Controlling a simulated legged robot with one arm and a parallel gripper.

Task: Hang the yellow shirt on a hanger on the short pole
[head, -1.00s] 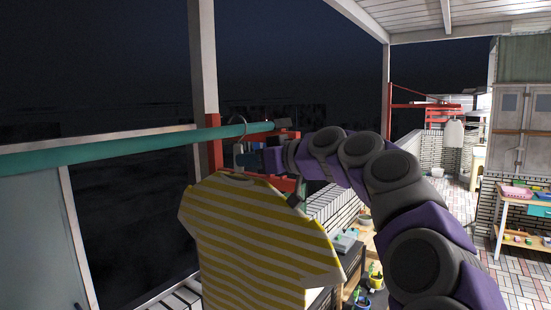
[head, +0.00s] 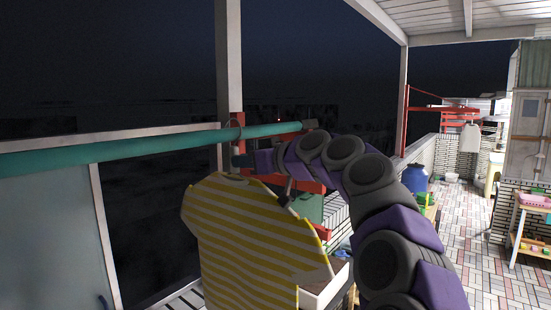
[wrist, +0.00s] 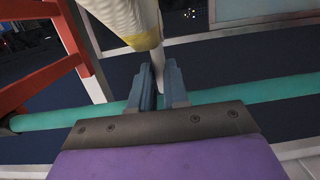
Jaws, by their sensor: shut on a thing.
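The yellow-and-white striped shirt (head: 255,240) hangs on a hanger (head: 236,126) in front of me, below the teal pole (head: 150,140). The thin hook shows at the pole near its capped right end; I cannot tell whether it is around the pole or only beside it. My gripper (head: 240,160) is just below the pole and above the shirt's collar. In the wrist view, my gripper (wrist: 160,80) is shut on a pale, thin part of the hanger (wrist: 158,75). The shirt (wrist: 140,22) is beyond the fingertips and the pole (wrist: 255,88) crosses behind the fingers.
A red frame (head: 300,181) and a pale post (head: 228,60) stand behind the pole. A glass panel (head: 55,230) is at left. A blue barrel (head: 414,179) and a shelf table (head: 530,225) stand at right, with open tiled floor (head: 465,215) between.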

